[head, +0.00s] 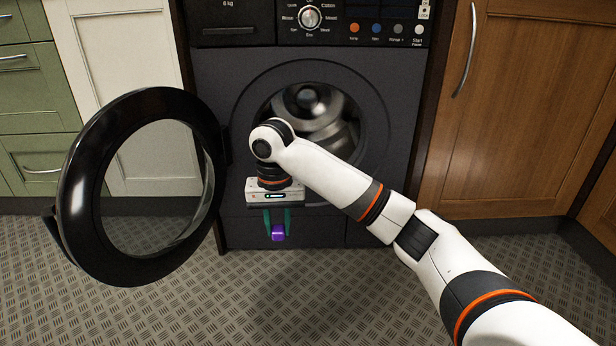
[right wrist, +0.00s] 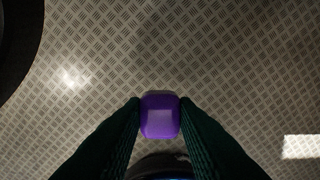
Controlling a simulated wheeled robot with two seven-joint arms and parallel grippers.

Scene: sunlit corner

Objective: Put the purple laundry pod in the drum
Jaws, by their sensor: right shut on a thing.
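The purple laundry pod (head: 278,233) is held between the fingertips of my right gripper (head: 278,226), which points down in front of the lower part of the washing machine. In the right wrist view, the pod (right wrist: 160,115) sits between the two dark green fingers of the gripper (right wrist: 160,118), with the floor below. The drum (head: 318,110) is the grey metal hollow behind the machine's round opening. It lies above and behind the pod, and my right arm covers its lower part. My left gripper is not in view.
The washing machine's round black door (head: 78,190) stands open to the left of the opening, near my gripper. A wooden cupboard (head: 530,110) is on the right, and white and green cupboards (head: 38,105) are on the left. The patterned metal floor (head: 330,300) is clear.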

